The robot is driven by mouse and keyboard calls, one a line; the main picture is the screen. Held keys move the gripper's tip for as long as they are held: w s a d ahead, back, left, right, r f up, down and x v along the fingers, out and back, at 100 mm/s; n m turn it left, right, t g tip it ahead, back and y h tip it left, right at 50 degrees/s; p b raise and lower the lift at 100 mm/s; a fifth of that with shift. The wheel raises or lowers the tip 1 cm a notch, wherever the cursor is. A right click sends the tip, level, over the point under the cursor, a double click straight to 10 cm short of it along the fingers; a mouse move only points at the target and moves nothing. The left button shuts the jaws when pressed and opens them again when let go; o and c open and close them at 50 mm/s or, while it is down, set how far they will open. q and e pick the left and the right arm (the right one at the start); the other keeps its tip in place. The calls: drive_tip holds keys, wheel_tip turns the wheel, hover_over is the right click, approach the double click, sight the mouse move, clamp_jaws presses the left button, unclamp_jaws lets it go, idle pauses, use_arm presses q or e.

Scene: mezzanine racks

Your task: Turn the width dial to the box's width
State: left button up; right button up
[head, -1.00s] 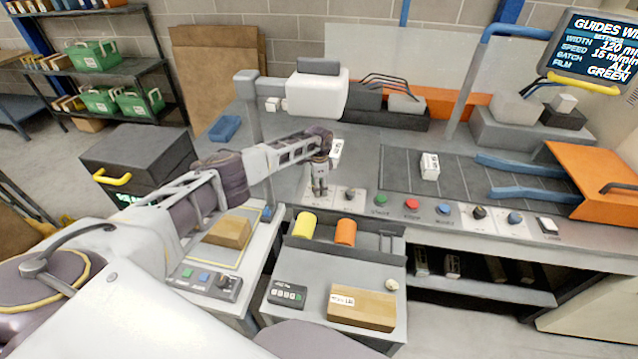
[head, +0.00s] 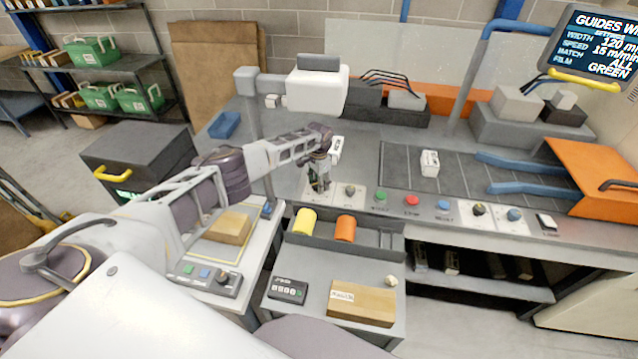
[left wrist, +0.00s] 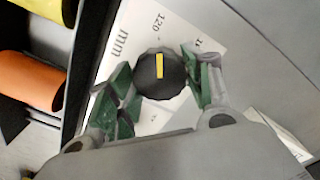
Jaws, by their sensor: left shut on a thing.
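The width dial (left wrist: 158,77), a dark ribbed knob with a yellow mark, sits on a white scale plate (left wrist: 135,40) in the left wrist view. Its mark points roughly toward the printed "120"; "mm" shows beside it. My left gripper (left wrist: 163,82) is shut on the dial, its green pads on both sides. In the head view the left gripper (head: 319,186) reaches down to the panel's left end and hides the dial. The screen (head: 597,45) reads width 120 mm. A small white box (head: 430,163) stands on the dark bed; a brown box (head: 228,228) lies on a side stand. My right gripper is out of view.
Another knob (head: 350,191) is just right of the gripper, then green, red and blue buttons (head: 443,206). Below are yellow and orange rolls (head: 345,229) in a tray, and a cart with a cardboard box (head: 361,303).

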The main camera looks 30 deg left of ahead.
use_arm(q)
drive_tip(key=shift+w, duration=0.1)
drive_tip(key=o, duration=1)
drive_tip(key=shift+o, duration=0.2)
wheel_tip(320, 180, up, 12)
idle(0.4)
drive_tip(key=shift+s, duration=0.2)
idle(0.5)
